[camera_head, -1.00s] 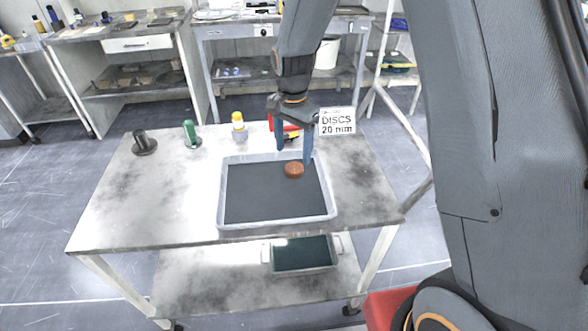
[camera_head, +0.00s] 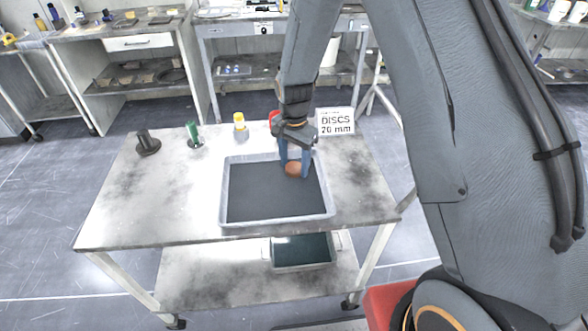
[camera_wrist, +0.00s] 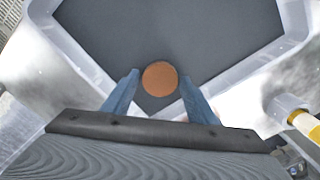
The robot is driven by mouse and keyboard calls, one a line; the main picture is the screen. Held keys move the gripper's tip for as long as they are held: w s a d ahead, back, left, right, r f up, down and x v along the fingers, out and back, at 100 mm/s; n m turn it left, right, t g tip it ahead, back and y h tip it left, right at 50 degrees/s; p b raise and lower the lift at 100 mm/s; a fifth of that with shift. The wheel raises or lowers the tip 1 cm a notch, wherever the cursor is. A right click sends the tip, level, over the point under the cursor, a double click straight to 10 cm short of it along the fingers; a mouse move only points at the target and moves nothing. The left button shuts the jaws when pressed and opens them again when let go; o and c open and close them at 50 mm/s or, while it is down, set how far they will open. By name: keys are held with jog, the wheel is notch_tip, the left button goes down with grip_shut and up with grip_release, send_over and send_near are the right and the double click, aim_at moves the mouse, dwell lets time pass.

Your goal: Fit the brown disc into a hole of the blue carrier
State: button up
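The brown disc (camera_head: 293,169) lies in the grey tray (camera_head: 224,200), near its far right corner. My gripper (camera_head: 294,174) is down over the tray with its blue fingers open on either side of the disc. In the wrist view the disc (camera_wrist: 160,78) shows between and slightly beyond the fingertips (camera_wrist: 161,84), with a gap on both sides. I cannot tell how high the fingertips are above the tray floor. No blue carrier shows in either view.
A sign reading "DISCS 20 mm" (camera_head: 336,122) stands behind the tray. A dark spool-like piece (camera_head: 147,143), a green bottle (camera_head: 193,134) and a yellow-topped bottle (camera_head: 240,127) stand along the table's back. The table (camera_head: 130,205) is clear left of the tray.

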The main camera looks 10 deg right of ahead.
jog(key=c, duration=0.8)
jog(key=shift+o, duration=0.2)
jog(key=shift+r, duration=0.15)
